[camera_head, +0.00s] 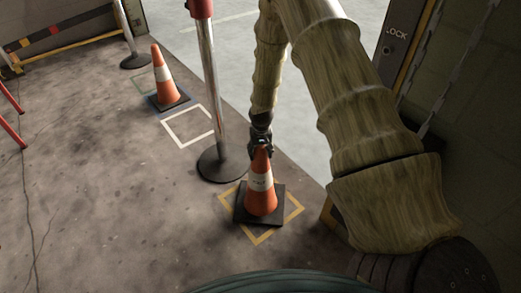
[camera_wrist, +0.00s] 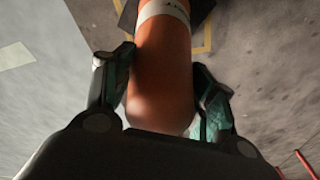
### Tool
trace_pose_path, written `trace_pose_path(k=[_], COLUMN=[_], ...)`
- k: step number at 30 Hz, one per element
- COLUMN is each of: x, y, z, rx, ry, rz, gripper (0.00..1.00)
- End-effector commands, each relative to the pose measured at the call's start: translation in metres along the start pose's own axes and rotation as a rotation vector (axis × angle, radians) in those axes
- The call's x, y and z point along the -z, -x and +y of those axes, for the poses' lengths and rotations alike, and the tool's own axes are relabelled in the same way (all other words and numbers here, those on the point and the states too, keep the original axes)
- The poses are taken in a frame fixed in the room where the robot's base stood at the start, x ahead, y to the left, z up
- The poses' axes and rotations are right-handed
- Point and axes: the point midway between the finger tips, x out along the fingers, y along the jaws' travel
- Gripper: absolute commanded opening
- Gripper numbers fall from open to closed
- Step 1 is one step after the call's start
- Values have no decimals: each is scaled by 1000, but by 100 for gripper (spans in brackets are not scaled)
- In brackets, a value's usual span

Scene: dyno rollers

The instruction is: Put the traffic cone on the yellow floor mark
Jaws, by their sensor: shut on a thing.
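An orange traffic cone (camera_head: 261,190) with a white band and a dark square base stands upright over the yellow floor mark (camera_head: 262,237). The mark's yellow outline shows on several sides around the base. Whether the base touches the floor is hard to tell. My gripper (camera_head: 261,146) is at the cone's tip from above. In the wrist view, my gripper (camera_wrist: 165,88) has a finger on each side of the orange cone (camera_wrist: 163,75), shut on its upper part. Part of the yellow mark (camera_wrist: 207,35) shows beyond the cone.
A second cone (camera_head: 164,78) stands at the back left, near an empty white floor mark (camera_head: 188,126). A metal post (camera_head: 208,90) with a round dark base stands just left of the held cone. Red legs (camera_head: 12,110) are at the left edge. The left floor is clear.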

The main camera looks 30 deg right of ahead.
Motion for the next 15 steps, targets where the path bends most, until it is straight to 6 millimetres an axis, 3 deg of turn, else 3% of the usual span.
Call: trace_pose_path(k=[9, 10, 13, 15], x=[2, 0, 0, 0], y=[1, -1, -1, -1], z=[-1, 0, 0, 0], rx=[1, 0, 0, 0], ry=[0, 0, 0, 0], rz=[3, 1, 1, 0], gripper=[0, 62, 78, 78])
